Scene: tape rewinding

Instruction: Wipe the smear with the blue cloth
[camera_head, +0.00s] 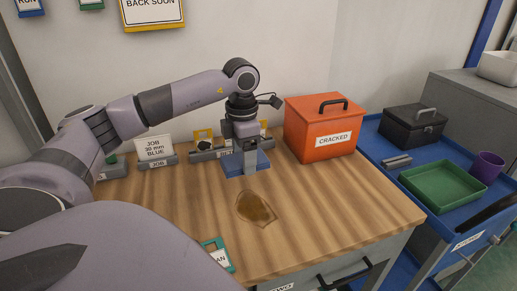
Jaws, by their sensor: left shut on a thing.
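The blue cloth (232,169) is on the wooden table (340,205), toward the back and left of the orange box. My left gripper (250,168) points down over it and is shut on it. The fingers hide part of the cloth. The smear (256,208) is a brown, irregular patch on the tabletop, nearer the front than the cloth and apart from it. My right gripper is not in view.
An orange lidded box (318,129) labelled CRACKED stands at the table's back right. A JOB card (155,148) and a rack (205,152) line the back. A teal-framed sign (218,256) is at the front. A blue cart (385,168) holds a green tray (442,187).

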